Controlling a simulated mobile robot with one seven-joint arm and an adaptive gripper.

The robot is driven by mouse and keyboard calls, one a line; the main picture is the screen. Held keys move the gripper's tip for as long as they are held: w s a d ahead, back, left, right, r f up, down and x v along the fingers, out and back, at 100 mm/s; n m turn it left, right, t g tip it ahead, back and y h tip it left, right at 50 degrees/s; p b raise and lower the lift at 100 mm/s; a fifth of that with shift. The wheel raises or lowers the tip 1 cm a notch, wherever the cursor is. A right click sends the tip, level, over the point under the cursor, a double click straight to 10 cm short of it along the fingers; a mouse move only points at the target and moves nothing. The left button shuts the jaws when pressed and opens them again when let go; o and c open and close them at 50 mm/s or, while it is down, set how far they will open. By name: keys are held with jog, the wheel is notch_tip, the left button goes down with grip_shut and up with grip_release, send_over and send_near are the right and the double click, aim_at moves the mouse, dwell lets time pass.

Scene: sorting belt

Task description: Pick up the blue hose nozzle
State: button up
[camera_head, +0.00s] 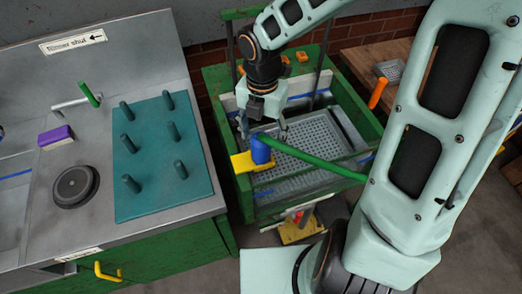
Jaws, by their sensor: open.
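The blue hose nozzle (260,153) is at the near left corner of the green-framed tray stand, beside a yellow piece (241,162). A long green bar (315,158) runs from its top toward the lower right; I cannot tell whether it is joined to the nozzle. My gripper (263,131) points down, open, with its fingers spread to the left and right just above and behind the nozzle in the picture. Nothing shows between the fingers. I cannot tell how far the fingertips are from the nozzle.
A perforated metal tray (318,140) lies inside the green frame (352,110). My arm covers much of the right.

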jog(key=f, duration=0.2)
jog(key=f+b, duration=0.1)
jog(key=f, duration=0.2)
jog(key=shift+w+a+f, duration=0.1)
jog(key=shift+a, duration=0.1)
jog(key=shift+c, duration=0.2)
jog(key=c, duration=1.4)
notch_tip(320, 180, up, 10)
jog(key=p, duration=0.2)
jog(key=shift+p, duration=0.3)
jog(key=o, duration=0.7)
jog(key=c, duration=0.3)
